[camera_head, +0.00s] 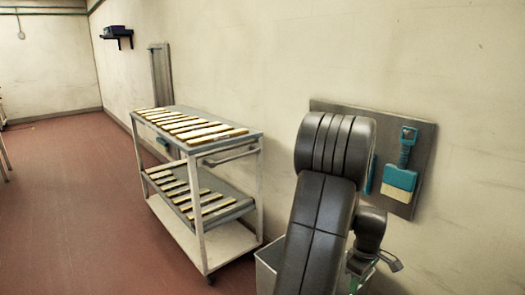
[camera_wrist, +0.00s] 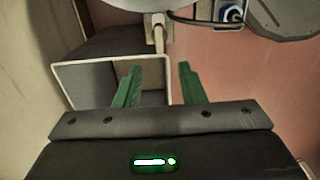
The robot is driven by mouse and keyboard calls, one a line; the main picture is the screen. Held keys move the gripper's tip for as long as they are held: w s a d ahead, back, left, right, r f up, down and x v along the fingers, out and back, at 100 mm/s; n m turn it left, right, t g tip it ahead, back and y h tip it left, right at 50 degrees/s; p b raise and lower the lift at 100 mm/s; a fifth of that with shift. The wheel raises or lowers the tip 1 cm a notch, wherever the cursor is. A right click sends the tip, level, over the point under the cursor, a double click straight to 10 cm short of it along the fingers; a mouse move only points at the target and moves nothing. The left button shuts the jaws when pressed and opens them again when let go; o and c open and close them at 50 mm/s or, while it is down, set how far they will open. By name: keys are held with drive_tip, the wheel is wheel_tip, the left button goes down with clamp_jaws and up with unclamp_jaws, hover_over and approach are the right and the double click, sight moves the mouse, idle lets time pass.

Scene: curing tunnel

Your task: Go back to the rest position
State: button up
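My gripper (camera_wrist: 160,72) shows in the wrist view with its two green fingers apart and nothing visible between them. In the head view my dark arm is folded at the right front, and my gripper (camera_head: 375,272) is low beside it, partly hidden by the arm and cut off by the picture's bottom edge. An open, pale-rimmed bin (camera_wrist: 82,66) lies behind the left finger in the wrist view. The bin also shows in the head view (camera_head: 265,272), mostly hidden behind my arm.
A two-shelf cart (camera_head: 228,262) carrying several pale bars stands against the wall, left of my arm. A grey board (camera_head: 425,160) with a teal-handled brush (camera_head: 401,178) hangs behind my arm. A dark wall shelf (camera_head: 118,34) is farther back. The red floor (camera_head: 75,190) at left is clear.

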wheel_tip(320, 180, down, 13)
drive_tip(key=b, duration=0.3)
drive_tip(key=shift+r, duration=0.15)
drive_tip(key=shift+w+d+r+m, duration=0.1)
drive_tip(key=shift+r+m, duration=0.15)
drive_tip(key=shift+m, duration=0.15)
drive_tip(key=shift+r+m, duration=0.1)
drive_tip(key=shift+m, duration=0.3)
drive_tip(key=m+b, duration=0.1)
drive_tip(key=m, duration=0.3)
drive_tip(key=shift+m+b, duration=0.3)
drive_tip(key=shift+m, duration=0.1)
drive_tip(key=shift+m+b, duration=0.6)
drive_tip(key=shift+m, duration=1.3)
